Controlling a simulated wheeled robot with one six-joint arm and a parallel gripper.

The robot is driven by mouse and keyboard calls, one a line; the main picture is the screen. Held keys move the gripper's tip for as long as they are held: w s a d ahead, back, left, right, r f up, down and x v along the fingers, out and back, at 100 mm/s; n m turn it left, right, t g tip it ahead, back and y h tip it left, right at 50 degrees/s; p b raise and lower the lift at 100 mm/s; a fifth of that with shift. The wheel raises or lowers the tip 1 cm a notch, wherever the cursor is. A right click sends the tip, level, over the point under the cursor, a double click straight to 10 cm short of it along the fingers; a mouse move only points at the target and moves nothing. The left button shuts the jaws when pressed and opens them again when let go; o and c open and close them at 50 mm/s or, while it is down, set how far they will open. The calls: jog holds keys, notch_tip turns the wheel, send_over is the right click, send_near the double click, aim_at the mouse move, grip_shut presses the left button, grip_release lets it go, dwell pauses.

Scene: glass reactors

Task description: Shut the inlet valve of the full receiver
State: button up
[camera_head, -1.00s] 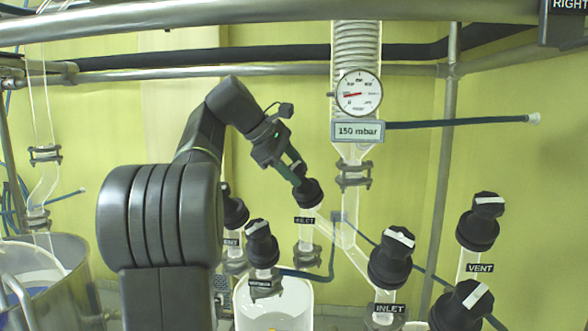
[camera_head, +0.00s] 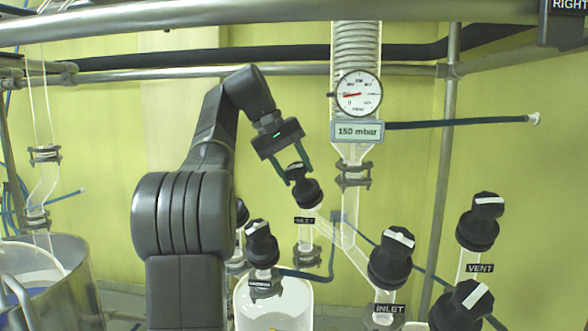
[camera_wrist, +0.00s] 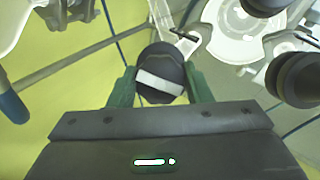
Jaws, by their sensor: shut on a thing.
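My gripper (camera_head: 298,172) is shut on the black knob of an inlet valve (camera_head: 307,194), with a small INLET label under it. This valve stands above the left white receiver (camera_head: 262,304). In the wrist view the knob (camera_wrist: 160,78) sits between the two green fingers, and its white bar lies nearly crosswise, from finger to finger. A second inlet valve (camera_head: 390,262), also labelled INLET, stands nearer on the right and is untouched. The receivers are cut off by the lower picture edge, so I cannot tell their fill levels.
A black-knobbed valve (camera_head: 262,246) stands just left of the held one, and another is partly behind my arm. A vent valve (camera_head: 478,226) and another knob (camera_head: 462,305) stand at right. A steel vessel (camera_head: 75,285) is at left.

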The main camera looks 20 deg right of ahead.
jog(key=m+y, duration=0.1)
jog(key=m, duration=0.3)
jog(key=shift+t, duration=0.3)
jog(key=m+t+y, duration=0.1)
jog(key=m, duration=0.3)
jog(key=shift+m, duration=0.4)
jog(key=m+t, duration=0.1)
jog(key=m, duration=0.3)
jog(key=m+t, duration=0.1)
jog(key=m, duration=0.3)
jog(key=m+t, duration=0.1)
jog(key=m, duration=0.3)
jog(key=shift+s+m, duration=0.1)
jog(key=shift+m, duration=0.2)
jog(key=m+t, duration=0.1)
jog(key=m, duration=0.3)
jog(key=shift+h, duration=0.3)
jog(key=m+h+b, duration=0.1)
jog(key=m+b, duration=0.1)
jog(key=m, duration=0.2)
jog(key=shift+f+m+t, duration=0.1)
jog(key=shift+m+t, duration=0.2)
jog(key=shift+t, duration=0.1)
jog(key=shift+m+h+b, duration=0.5)
jog(key=shift+m+b, duration=0.2)
jog(key=shift+m, duration=1.2)
